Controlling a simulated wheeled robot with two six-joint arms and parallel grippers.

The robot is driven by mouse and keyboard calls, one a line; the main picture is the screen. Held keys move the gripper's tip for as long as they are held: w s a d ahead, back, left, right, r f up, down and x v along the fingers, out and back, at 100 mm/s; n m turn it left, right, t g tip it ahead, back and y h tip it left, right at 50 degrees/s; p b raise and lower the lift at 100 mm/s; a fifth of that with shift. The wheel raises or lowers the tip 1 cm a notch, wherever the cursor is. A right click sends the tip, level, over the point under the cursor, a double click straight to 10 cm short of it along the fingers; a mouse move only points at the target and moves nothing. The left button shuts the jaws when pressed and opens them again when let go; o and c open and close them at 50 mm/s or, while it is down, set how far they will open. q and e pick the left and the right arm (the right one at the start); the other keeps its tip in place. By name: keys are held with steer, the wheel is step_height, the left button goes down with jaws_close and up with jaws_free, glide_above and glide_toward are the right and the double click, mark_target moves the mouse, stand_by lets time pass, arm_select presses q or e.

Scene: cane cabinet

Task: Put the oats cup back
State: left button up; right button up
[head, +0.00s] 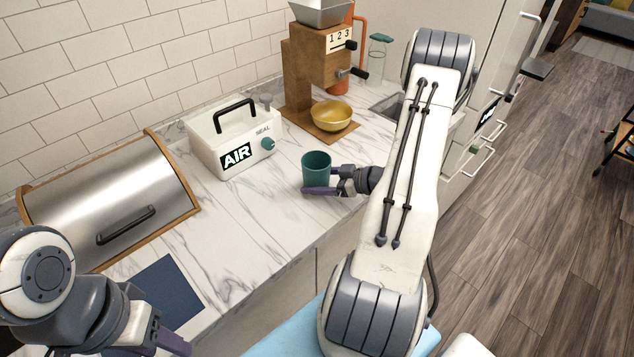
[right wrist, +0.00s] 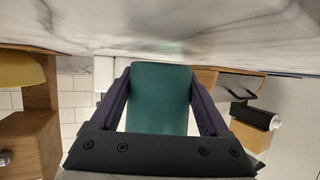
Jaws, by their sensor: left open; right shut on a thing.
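A teal cup (head: 316,164) is on or just above the marble counter, in front of the white AIR box; I cannot tell whether it touches the counter. My right gripper (head: 322,181) is shut on the cup from its right side. In the right wrist view the cup (right wrist: 159,98) fills the space between the two purple fingers of the right gripper (right wrist: 160,105). My left gripper (head: 165,340) is at the lower left, near the dark blue mat, away from the cup. Its fingers are partly cut off by the frame edge.
A white box marked AIR and SEAL (head: 215,148) stands behind the cup. A wooden dispenser (head: 305,75) with a gold bowl (head: 331,114) is at the back. A steel bread box (head: 110,200) is left. A dark blue mat (head: 165,285) lies in front. Marble between them is clear.

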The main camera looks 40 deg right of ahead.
steer(key=shift+f, duration=0.6)
steer(key=o, duration=1.4)
steer(key=shift+f, duration=0.1)
steer(key=b+v, duration=0.2)
steer(key=v, duration=1)
steer(key=shift+d, duration=0.1)
